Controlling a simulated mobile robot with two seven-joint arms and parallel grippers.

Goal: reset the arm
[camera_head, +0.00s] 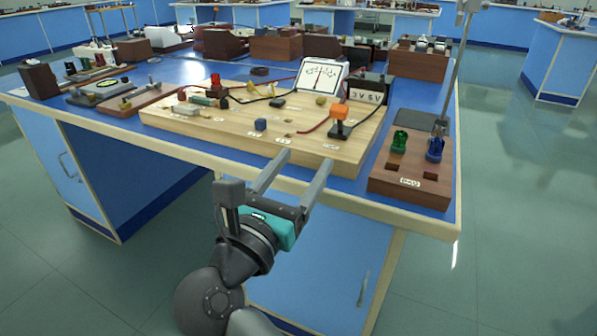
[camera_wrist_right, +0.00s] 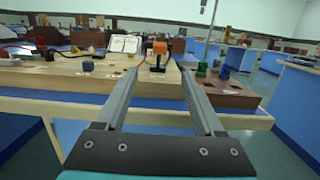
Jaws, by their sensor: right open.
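My right gripper (camera_head: 300,172) is open and empty, in front of the blue bench's near edge, with its fingers pointing toward the wooden circuit board (camera_head: 225,125). In the right wrist view my right gripper (camera_wrist_right: 160,85) shows its two fingers spread wide with nothing between them. The orange-topped black part (camera_head: 339,120) stands on the board beyond the fingertips, and it also shows in the right wrist view (camera_wrist_right: 159,52). My left gripper is not in either view.
A brown block (camera_head: 408,190) with a green knob (camera_head: 399,142) and a blue knob (camera_head: 435,150) sits at the bench's right corner, beside a metal stand. A meter (camera_head: 318,78) and battery box (camera_head: 368,90) stand behind the board. Floor (camera_head: 510,200) to the right is clear.

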